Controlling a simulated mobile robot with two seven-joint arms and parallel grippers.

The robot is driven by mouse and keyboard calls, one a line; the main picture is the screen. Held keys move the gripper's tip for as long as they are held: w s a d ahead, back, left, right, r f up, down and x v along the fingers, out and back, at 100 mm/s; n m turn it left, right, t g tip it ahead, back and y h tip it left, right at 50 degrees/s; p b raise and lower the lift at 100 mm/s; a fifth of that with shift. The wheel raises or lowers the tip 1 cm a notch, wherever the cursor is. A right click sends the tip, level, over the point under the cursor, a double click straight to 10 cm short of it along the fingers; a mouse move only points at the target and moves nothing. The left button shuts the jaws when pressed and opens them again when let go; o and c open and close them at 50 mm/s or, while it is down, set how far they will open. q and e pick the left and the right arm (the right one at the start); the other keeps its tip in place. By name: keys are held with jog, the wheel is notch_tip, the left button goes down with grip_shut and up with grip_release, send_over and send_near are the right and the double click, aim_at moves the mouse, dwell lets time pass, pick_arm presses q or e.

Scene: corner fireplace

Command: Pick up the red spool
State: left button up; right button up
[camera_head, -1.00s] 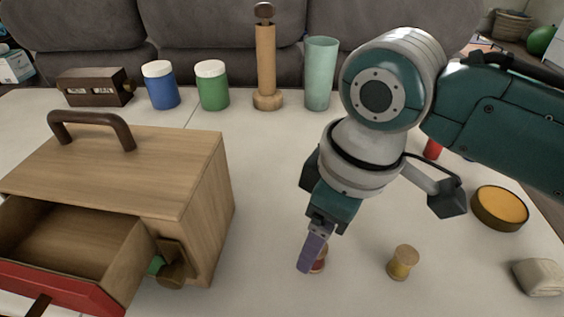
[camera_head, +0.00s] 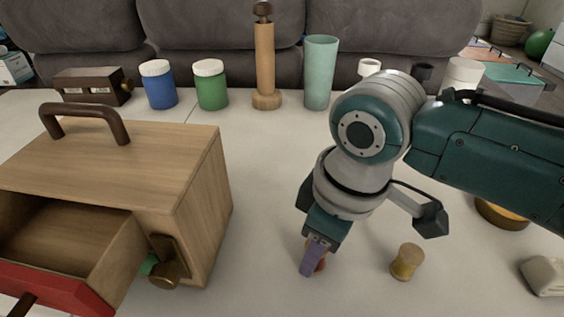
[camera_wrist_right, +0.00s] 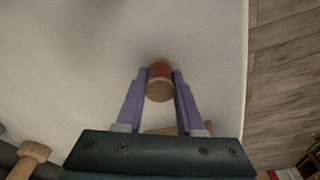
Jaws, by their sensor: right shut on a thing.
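The red spool (camera_wrist_right: 160,71) has wooden ends and a red middle. In the right wrist view it sits between the two purple fingers of my right gripper (camera_wrist_right: 160,84), which touch its sides. In the head view the right gripper (camera_head: 312,260) is low at the front middle of the table, and the red spool (camera_head: 321,265) is mostly hidden behind its finger. I cannot tell whether the spool is clear of the tabletop. My left gripper is not in view.
A yellow spool (camera_head: 407,262) stands to the right of the gripper. A wooden box (camera_head: 190,190) with an open red-fronted drawer (camera_head: 50,292) is on the left. Jars, a wooden post (camera_head: 265,60) and a green cup (camera_head: 319,72) line the back. A white cloth (camera_head: 545,276) lies at right.

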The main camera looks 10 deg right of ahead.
grip_shut()
